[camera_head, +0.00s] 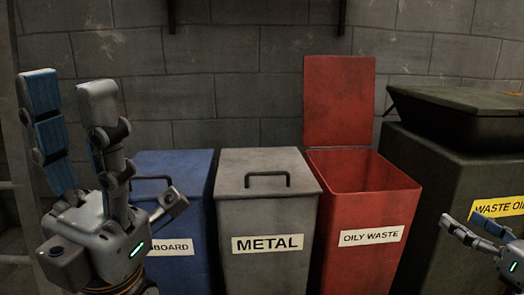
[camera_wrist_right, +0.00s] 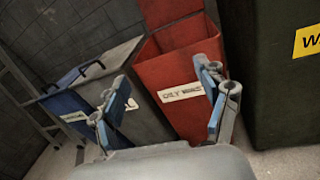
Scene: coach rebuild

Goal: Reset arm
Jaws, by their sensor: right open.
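My left gripper (camera_head: 70,95) is at the left of the head view, in front of the blue bin, with its fingers pointing up. Its fingers are spread apart with nothing between them. My right gripper (camera_head: 478,228) shows only partly at the right edge of the head view, in front of the dark waste oil container. In the right wrist view my right gripper (camera_wrist_right: 165,100) has its two blue-padded fingers wide apart and empty. Beyond them stand the grey and red bins.
A blue bin (camera_head: 185,215) and a grey METAL bin (camera_head: 268,215) have closed lids. The red OILY WASTE bin (camera_head: 365,235) has its lid raised against the block wall. A dark waste oil container (camera_head: 425,170) stands at the right. A ladder-like frame (camera_wrist_right: 25,85) is at the left.

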